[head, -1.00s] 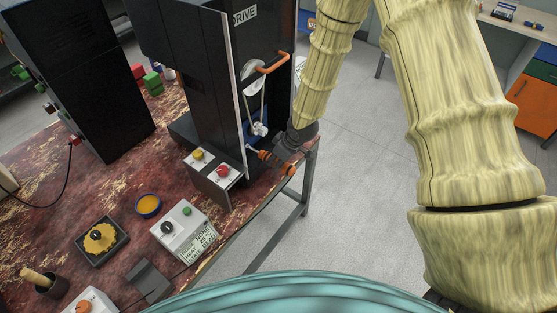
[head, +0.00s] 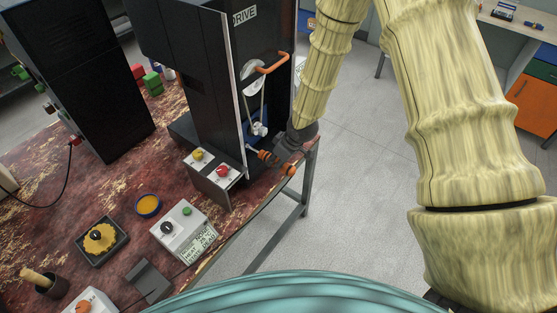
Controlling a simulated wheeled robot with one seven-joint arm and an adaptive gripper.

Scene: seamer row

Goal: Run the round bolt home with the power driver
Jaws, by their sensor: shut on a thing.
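My gripper (head: 287,155) is at the open side of the black cabinet marked DRIVE (head: 203,80), near the table's right edge. It is shut on a small orange and dark tool, which looks like the power driver (head: 264,156). The tool's thin front end points left into the cabinet's lower opening. I cannot make out the round bolt. Whether the tool's tip touches it is too small to tell.
An orange handle (head: 272,64) juts from the cabinet above my gripper. A box with yellow and red buttons (head: 213,181) stands below. Floor to the right is clear.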

